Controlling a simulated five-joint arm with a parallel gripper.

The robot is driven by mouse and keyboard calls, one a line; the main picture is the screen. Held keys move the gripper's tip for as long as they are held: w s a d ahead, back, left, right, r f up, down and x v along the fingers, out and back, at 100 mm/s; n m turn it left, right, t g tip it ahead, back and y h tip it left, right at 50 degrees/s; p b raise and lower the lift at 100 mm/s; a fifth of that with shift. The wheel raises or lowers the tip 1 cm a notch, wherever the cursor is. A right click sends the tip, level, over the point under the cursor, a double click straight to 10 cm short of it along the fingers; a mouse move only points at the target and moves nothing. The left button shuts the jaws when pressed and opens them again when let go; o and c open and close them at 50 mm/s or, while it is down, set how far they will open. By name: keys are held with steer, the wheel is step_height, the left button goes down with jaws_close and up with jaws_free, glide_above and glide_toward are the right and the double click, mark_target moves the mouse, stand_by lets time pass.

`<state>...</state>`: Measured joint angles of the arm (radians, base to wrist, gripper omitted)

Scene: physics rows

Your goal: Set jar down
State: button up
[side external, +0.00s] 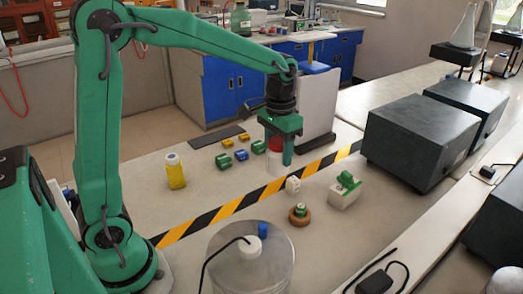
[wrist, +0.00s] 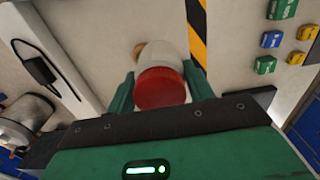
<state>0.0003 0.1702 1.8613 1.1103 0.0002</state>
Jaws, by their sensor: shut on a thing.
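The jar (side external: 275,166) has a pale white body and a red lid. In the side view it hangs upright in my gripper (side external: 278,152), partly hidden behind a green finger. In the wrist view the red lid (wrist: 160,88) faces the camera and the white body (wrist: 160,55) extends beyond it. The two green fingers of my gripper (wrist: 160,92) press on either side of the jar. The jar's base is at or just above the bench (side external: 215,200); I cannot tell if it touches.
Black and yellow tape (side external: 245,200) crosses the bench near the jar. Small coloured blocks (side external: 223,160) and a yellow bottle (side external: 175,173) lie left.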

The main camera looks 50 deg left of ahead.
steer(key=s+a+f+n, duration=0.2)
steer(key=s+f, duration=0.3)
steer(key=s, duration=0.2)
steer(key=shift+s+a+f+n, duration=0.25)
steer(key=shift+s+f+n, duration=0.1)
steer(key=shift+s+n, duration=0.05)
steer(key=shift+f, duration=2.5)
steer(key=shift+f, duration=0.1)
steer(key=shift+f, duration=2.2)
steer(key=shift+f, duration=0.2)
steer(key=o, duration=1.3)
